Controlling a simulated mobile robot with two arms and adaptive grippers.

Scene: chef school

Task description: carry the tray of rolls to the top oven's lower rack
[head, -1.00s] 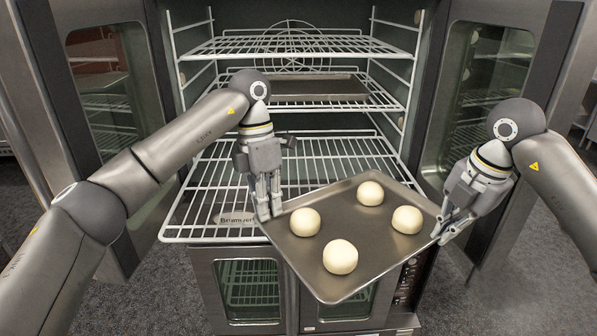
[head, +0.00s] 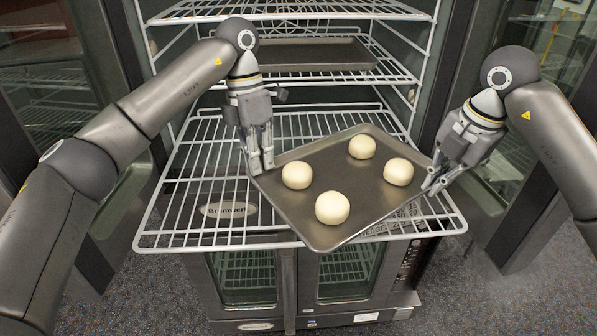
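The grey metal tray (head: 290,212) carries several pale round dough rolls (head: 332,207) and is turned at an angle in the picture. My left gripper (head: 260,170) is shut on the tray's left corner. My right gripper (head: 435,182) is shut on its right corner. The tray appears over the front part of the oven's lower rack (head: 190,205), a white wire rack extended out of the open top oven. I cannot tell whether the tray touches the rack. The rack's middle is hidden under the tray.
Another empty tray (head: 310,56) lies on the middle rack above. The upper rack (head: 290,10) looks empty. The oven doors stand open at left (head: 45,90) and right (head: 500,150). A lower oven (head: 245,275) is beneath. The lower rack is bare behind the tray.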

